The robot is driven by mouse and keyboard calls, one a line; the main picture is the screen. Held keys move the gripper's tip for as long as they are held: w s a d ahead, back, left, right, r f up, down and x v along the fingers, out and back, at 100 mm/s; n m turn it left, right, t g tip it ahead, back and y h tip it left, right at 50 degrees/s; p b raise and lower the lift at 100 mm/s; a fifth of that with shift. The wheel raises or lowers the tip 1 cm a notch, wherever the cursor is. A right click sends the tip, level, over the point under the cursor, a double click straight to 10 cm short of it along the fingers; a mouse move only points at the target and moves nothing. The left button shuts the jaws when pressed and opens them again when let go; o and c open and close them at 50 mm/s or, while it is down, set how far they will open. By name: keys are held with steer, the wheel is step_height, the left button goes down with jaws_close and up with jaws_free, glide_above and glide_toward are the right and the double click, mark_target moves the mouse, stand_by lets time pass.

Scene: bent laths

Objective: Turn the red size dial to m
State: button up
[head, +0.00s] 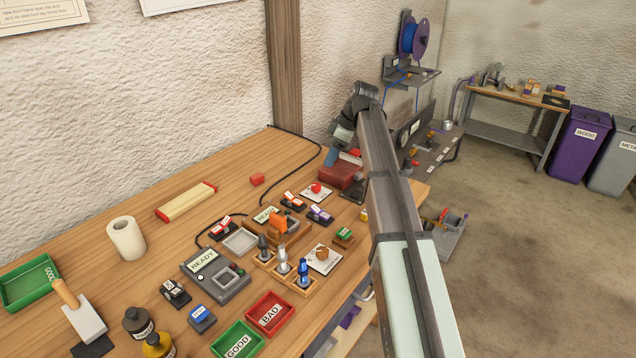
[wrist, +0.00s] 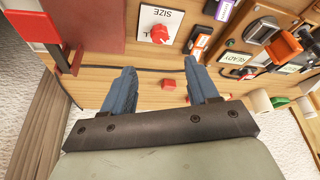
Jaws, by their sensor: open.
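The red size dial (head: 317,188) is a red knob on a white plate near the back of the workbench. In the wrist view the red dial (wrist: 160,33) sits on its plate (wrist: 171,20), which reads "SIZE" upside down. An "L" shows at the plate's edge; I cannot make out an "m" or where the knob points. My gripper (head: 334,157) is above the back of the bench, beyond the dial. In the wrist view my gripper (wrist: 160,68) has its two blue fingers wide apart and empty, with the dial past the fingertips, not between them.
A small red block (head: 257,179) lies on bare wood behind the dial. A dark red box (head: 341,173) stands right of the dial. Labelled switches (head: 320,214) and an orange part (head: 278,222) crowd its near side. A black cable (head: 318,152) runs along the back.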

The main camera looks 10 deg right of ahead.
mark_target(316, 185)
steer(key=x, duration=1.2)
steer(key=shift+w+a+f, duration=0.1)
steer(key=shift+a+f, duration=0.05)
steer(key=shift+f, duration=0.05)
steer(key=shift+c, duration=0.2)
steer(key=c, duration=1)
steer(key=shift+m, duration=0.4)
steer(key=m+t, duration=0.1)
steer(key=m, duration=0.2)
steer(key=shift+s+m+t+h, duration=0.2)
steer(key=shift+m+t+h, duration=0.2)
steer(key=m, duration=0.2)
steer(key=m+t+h, duration=0.1)
steer(key=m, duration=0.2)
steer(key=shift+a+h, duration=0.15)
steer(key=shift+h, duration=0.15)
steer(key=shift+m, duration=0.3)
